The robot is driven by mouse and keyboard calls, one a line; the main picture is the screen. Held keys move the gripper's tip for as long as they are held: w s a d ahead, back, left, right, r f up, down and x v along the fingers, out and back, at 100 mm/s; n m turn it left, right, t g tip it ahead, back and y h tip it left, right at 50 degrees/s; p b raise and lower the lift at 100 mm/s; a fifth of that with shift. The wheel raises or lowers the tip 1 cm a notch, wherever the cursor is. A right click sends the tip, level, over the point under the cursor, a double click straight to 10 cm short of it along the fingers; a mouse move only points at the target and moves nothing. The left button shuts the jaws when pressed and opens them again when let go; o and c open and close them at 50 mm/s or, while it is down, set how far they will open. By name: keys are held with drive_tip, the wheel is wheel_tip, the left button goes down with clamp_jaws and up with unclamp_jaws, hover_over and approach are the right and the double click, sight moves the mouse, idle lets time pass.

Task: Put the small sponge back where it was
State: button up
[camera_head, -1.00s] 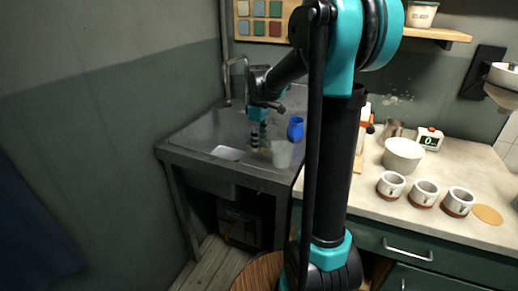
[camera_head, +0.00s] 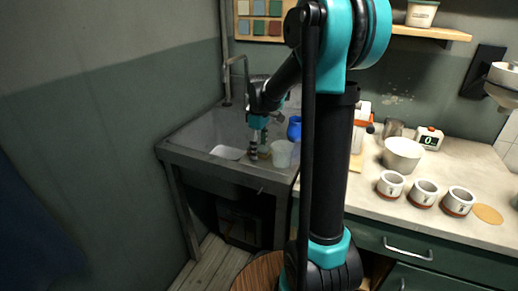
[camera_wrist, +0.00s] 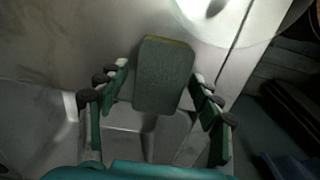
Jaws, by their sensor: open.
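The small sponge (camera_wrist: 163,75) is a grey-green rounded block with a yellowish edge in the wrist view. It lies on the grey metal surface of the sink unit. My gripper (camera_wrist: 157,88) is open, with its green, dark-tipped fingers on either side of the sponge. I see gaps between the sponge and the fingers. In the head view my gripper (camera_head: 258,151) points down over the front of the sink unit (camera_head: 205,152). The sponge is too small there to make out clearly beside the fingers.
A whitish cup (camera_head: 282,153) stands close to the right of my gripper; its round shape also shows in the wrist view (camera_wrist: 215,12). A blue jar (camera_head: 294,129) stands behind it. The tap (camera_head: 228,80) rises at the back left. Mugs (camera_head: 424,193) stand on the right counter.

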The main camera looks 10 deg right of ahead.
sight(259, 148)
wheel_tip(259, 148, up, 12)
drive_tip(key=shift+r, duration=0.15)
idle(0.5)
drive_tip(key=shift+s, duration=0.1)
